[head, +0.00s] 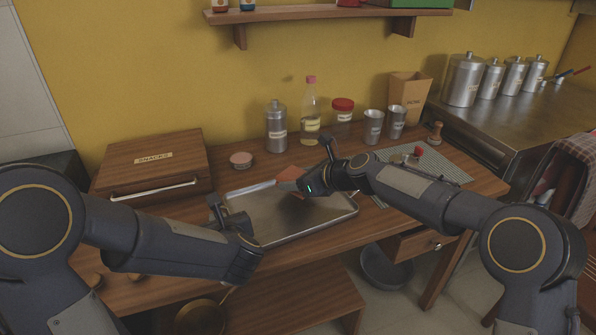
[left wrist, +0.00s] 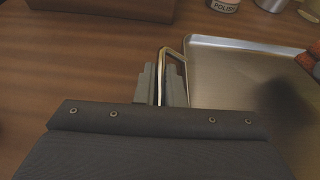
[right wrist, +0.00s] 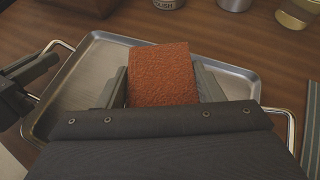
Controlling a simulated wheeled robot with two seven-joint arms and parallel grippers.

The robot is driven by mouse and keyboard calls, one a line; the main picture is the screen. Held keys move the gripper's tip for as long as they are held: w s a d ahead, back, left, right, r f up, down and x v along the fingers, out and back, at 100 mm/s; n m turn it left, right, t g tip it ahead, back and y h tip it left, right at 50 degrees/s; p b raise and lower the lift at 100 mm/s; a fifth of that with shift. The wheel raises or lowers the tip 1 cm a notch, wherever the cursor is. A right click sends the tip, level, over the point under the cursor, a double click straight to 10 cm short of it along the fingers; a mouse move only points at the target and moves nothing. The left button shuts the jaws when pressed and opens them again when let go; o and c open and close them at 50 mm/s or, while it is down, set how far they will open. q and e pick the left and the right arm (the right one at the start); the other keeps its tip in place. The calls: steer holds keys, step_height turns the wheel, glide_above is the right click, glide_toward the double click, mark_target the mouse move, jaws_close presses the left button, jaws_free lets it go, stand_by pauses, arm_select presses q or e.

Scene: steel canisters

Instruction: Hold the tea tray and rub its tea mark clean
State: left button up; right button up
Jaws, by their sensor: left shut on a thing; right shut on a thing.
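The tea tray (head: 265,208) is a shallow steel tray with wire handles, flat on the wooden table. My left gripper (head: 220,207) is shut on its left handle, seen in the left wrist view (left wrist: 163,78). My right gripper (head: 290,184) is shut on a rust-red rough pad (right wrist: 163,75) and holds it over the back middle of the tray. I cannot tell whether the pad touches the metal. A dark patch (left wrist: 287,105) shows on the tray in the left wrist view; whether it is the tea mark or a shadow is unclear.
A wooden snacks box (head: 155,165) stands left of the tray. A polish tin (head: 240,159), a canister (head: 276,128), a bottle (head: 311,112), a red-lidded jar (head: 342,110) and steel cups (head: 373,127) stand behind. A grey ribbed mat (head: 440,165) lies at right.

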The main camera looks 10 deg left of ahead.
mark_target(304, 208)
step_height(304, 208, down, 4)
steer(key=shift+r, duration=0.25)
steer(key=shift+s+d+f, duration=0.1)
steer(key=shift+d+f, duration=0.05)
steer(key=shift+f, duration=0.15)
steer(key=shift+s+d, duration=1)
steer(key=shift+s, duration=0.3)
steer(key=shift+w+a, duration=1.2)
steer(key=shift+w, duration=0.25)
steer(key=shift+d+r, duration=0.1)
steer(key=shift+r, duration=3.95)
arm_select(q)
steer(key=o, duration=0.7)
